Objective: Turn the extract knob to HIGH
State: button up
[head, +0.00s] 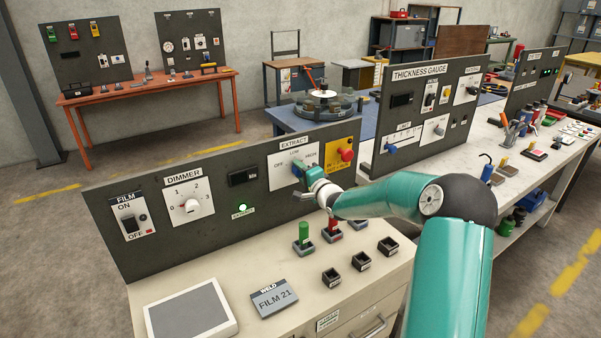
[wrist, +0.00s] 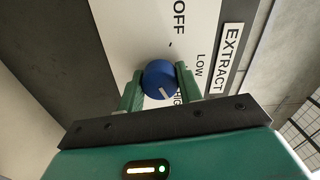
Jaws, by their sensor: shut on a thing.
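The blue extract knob (wrist: 158,76) sits between the two green fingers of my gripper (wrist: 160,88) in the wrist view. The fingers are shut on its sides. Its white line points down and right in that view, towards the partly hidden HIGH label (wrist: 179,97); I cannot tell whether it lines up exactly. The OFF and LOW labels are clear of the fingers. In the head view my gripper (head: 302,170) is at the white EXTRACT plate (head: 280,174) on the dark panel, and the knob is mostly hidden by it.
A yellow plate with a red button (head: 345,154) is close to the right of my gripper. A dimmer dial (head: 192,206) and a film switch (head: 130,223) are on the panel's left. Green and red pegs (head: 304,233) and small black boxes stand on the bench below.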

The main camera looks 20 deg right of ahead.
jog(key=o, duration=1)
jog(key=s+d, duration=0.2)
jog(key=s, duration=1.1)
jog(key=shift+s+d, duration=0.25)
jog(key=shift+d, duration=0.05)
